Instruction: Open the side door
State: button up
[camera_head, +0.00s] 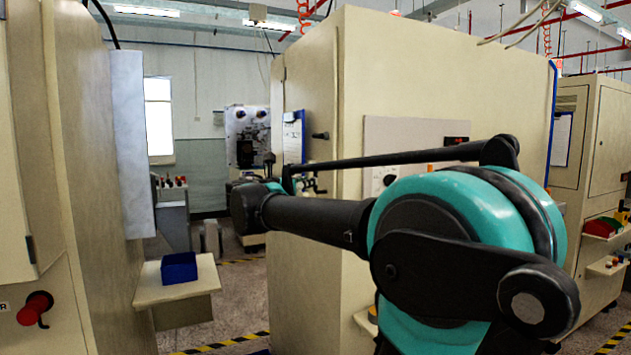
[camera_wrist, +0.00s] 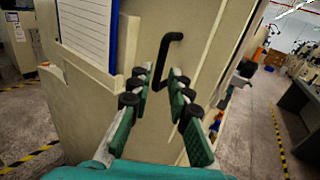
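The side door is a beige cabinet panel (camera_wrist: 200,45) in the wrist view, filling the middle. A black bent handle (camera_wrist: 166,60) stands out from it, right of a white sheet with a blue edge. My gripper (camera_wrist: 160,80) is open, its two green-padded fingers pointing at the panel. The lower part of the handle shows in the gap between the fingertips; I cannot tell whether they touch it. In the head view a dark handle (camera_head: 320,135) sticks out from the cabinet side (camera_head: 312,90). My arm reaches toward that side, and the gripper is mostly hidden there.
A beige cabinet (camera_head: 85,130) stands at the left, with a shelf (camera_head: 175,288) holding a blue box (camera_head: 179,267). An aisle with yellow-black floor tape lies between the cabinets. In the wrist view, a dark bench (camera_wrist: 300,120) and open floor lie at the right.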

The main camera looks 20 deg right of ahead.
jog(key=shift+x, duration=2.7)
grip_shut()
